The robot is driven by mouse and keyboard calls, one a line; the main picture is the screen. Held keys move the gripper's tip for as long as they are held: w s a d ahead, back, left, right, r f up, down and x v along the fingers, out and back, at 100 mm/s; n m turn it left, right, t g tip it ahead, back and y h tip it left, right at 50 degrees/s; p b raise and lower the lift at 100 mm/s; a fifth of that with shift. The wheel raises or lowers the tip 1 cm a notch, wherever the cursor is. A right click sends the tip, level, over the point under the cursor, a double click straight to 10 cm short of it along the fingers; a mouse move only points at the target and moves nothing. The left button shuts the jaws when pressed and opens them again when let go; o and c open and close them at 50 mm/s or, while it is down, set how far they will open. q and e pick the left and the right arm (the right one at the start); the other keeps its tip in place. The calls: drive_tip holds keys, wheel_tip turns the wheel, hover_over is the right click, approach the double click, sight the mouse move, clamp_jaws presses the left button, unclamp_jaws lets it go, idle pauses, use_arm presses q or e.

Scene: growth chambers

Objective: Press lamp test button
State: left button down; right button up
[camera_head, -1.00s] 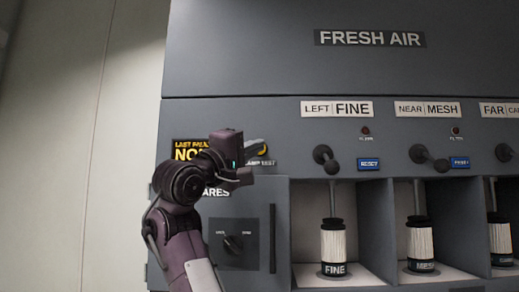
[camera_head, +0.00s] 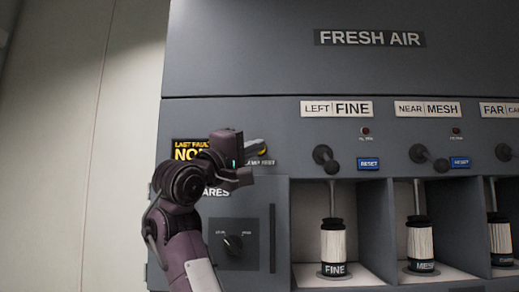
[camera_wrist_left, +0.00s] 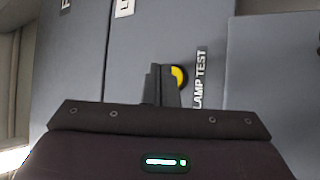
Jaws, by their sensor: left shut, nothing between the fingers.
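The yellow lamp test button (camera_head: 264,150) is on the grey panel, right of the LAST FAULT display. It shows again in the left wrist view (camera_wrist_left: 179,77), beside the LAMP TEST label (camera_wrist_left: 201,78). My left gripper (camera_head: 257,145) is shut and empty, with its fingertips right at the button. In the left wrist view, the dark fingers (camera_wrist_left: 162,85) overlap the button's left and lower part. I cannot tell whether they touch it. My right gripper does not show.
The LAST FAULT display (camera_head: 188,150) is partly behind my left arm. Black knobs (camera_head: 326,157), blue RESET buttons (camera_head: 369,164) and small red lamps (camera_head: 365,131) line the panel to the right. Below, open bays hold a FINE filter (camera_head: 334,245) and a MESH filter (camera_head: 420,243).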

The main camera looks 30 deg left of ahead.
use_arm(q)
drive_tip(key=shift+w+a, duration=0.1)
drive_tip(key=shift+w+a, duration=0.1)
drive_tip(key=shift+w, duration=0.15)
drive_tip(key=shift+w+a, duration=0.2)
drive_tip(key=shift+w, duration=0.1)
idle(0.9)
idle(0.4)
drive_tip(key=shift+s+d+b, duration=0.4)
drive_tip(key=shift+s+b, duration=0.25)
drive_tip(key=shift+b, duration=0.4)
